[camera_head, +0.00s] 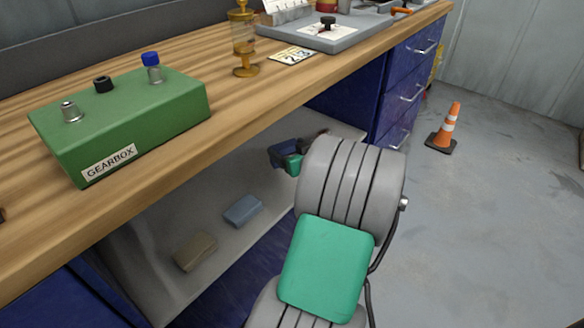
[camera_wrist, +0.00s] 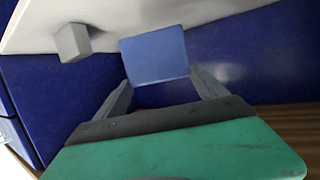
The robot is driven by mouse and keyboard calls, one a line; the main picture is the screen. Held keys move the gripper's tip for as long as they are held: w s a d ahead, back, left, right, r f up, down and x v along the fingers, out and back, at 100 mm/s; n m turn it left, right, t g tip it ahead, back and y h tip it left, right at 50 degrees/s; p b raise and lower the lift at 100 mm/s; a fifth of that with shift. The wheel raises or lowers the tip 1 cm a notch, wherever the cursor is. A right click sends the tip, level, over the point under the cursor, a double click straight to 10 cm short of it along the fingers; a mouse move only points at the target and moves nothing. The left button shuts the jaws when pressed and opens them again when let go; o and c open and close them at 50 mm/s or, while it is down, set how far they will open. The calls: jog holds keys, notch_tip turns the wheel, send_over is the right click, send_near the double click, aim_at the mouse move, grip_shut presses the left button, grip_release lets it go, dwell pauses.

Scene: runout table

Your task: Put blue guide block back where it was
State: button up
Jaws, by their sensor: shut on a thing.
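The blue guide block (camera_wrist: 155,58) is between the fingers of my gripper (camera_wrist: 160,82) in the wrist view, and the fingers are shut on it. In the head view the block (camera_head: 280,156) shows as a dark blue shape at the far end of my arm, under the bench top and over the lower shelf (camera_head: 190,205). My gripper (camera_head: 291,160) is partly hidden there by my own arm. The shelf also shows in the wrist view (camera_wrist: 190,12), at the top. I cannot tell whether the block touches it.
A slate-blue block (camera_head: 242,210) and a brownish block (camera_head: 195,251) lie on the shelf; a grey block (camera_wrist: 72,42) shows in the wrist view. The wooden bench top (camera_head: 200,70) overhangs, carrying a green gearbox (camera_head: 125,120). Blue drawers (camera_head: 405,80) stand right.

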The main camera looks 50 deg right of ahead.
jog(key=d+f, duration=0.1)
jog(key=w+d+f+b, duration=0.1)
jog(key=f, duration=0.1)
jog(key=d+f, duration=0.1)
jog(key=f, duration=0.1)
jog(key=shift+w+d+b, duration=0.25)
jog(key=shift+b, duration=0.05)
jog(key=shift+d+f+b, duration=0.1)
jog(key=shift+f+b, duration=0.9)
jog(key=shift+f, duration=0.7)
jog(key=o, duration=2)
jog(key=shift+r, duration=0.1)
jog(key=shift+s+r+p, duration=0.2)
jog(key=shift+p, duration=0.2)
jog(key=p+v, duration=0.2)
jog(key=v, duration=0.9)
jog(key=shift+s+p, duration=0.3)
